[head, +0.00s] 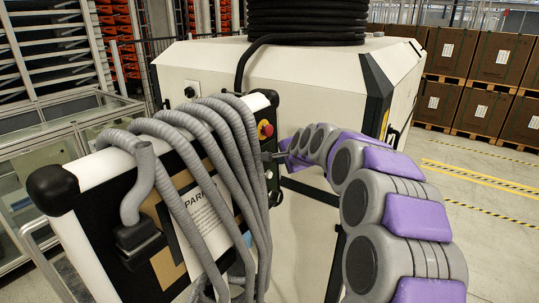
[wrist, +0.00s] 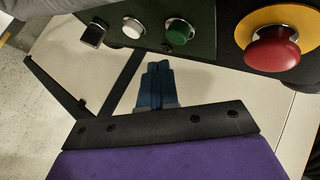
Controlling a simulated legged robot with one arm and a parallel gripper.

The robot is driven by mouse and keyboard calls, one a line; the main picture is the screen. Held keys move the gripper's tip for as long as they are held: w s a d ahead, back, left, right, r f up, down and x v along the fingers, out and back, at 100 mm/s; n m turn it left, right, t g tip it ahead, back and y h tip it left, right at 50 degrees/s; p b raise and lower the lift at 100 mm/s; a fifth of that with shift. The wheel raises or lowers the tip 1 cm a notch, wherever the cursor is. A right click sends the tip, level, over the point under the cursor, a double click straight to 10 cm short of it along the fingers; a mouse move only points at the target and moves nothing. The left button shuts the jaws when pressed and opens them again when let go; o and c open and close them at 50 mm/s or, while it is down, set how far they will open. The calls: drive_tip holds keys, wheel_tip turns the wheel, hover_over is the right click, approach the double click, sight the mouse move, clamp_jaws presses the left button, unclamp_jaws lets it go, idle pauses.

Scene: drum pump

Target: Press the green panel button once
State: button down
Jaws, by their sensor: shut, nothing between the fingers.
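The green button (wrist: 179,31) sits in a metal ring on a dark control panel (wrist: 205,42) in the wrist view. My gripper (wrist: 158,66) is shut and empty, its blue-grey fingers pointing toward the panel. The fingertips appear below and slightly left of the green button in the picture, apart from it. In the head view, my gripper (head: 277,156) is beside the narrow panel (head: 272,184), below the red stop button (head: 265,129). The green button is too small or covered to make out there.
On the panel, a white button (wrist: 132,28) and a black switch (wrist: 93,33) lie left of the green one. A red mushroom button (wrist: 272,47) on yellow lies right. Grey hoses (head: 215,150) hang close by, and a large white housing (head: 205,62) stands behind.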

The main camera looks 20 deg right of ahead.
drive_tip(key=shift+w+a, duration=0.4)
drive_tip(key=shift+w+a, duration=0.1)
idle(1.8)
drive_tip(key=shift+w+a+p, duration=0.2)
drive_tip(key=shift+p, duration=0.2)
drive_tip(key=shift+w+a, duration=0.3)
drive_tip(key=shift+w, duration=0.05)
idle(0.9)
drive_tip(key=shift+s+d, duration=0.1)
drive_tip(key=shift+s+d+r, duration=0.1)
drive_tip(key=shift+s+d, duration=0.35)
drive_tip(key=shift+s, duration=0.15)
drive_tip(key=shift+d, duration=0.1)
drive_tip(key=shift+s+d+r+b, duration=0.1)
drive_tip(key=shift+s+d+b, duration=0.2)
drive_tip(key=shift+s+d, duration=0.6)
drive_tip(key=shift+s+d+r+b, duration=0.1)
drive_tip(key=shift+s+d+b, duration=0.2)
drive_tip(key=shift+s+d, duration=0.55)
drive_tip(key=shift+s+a, duration=0.25)
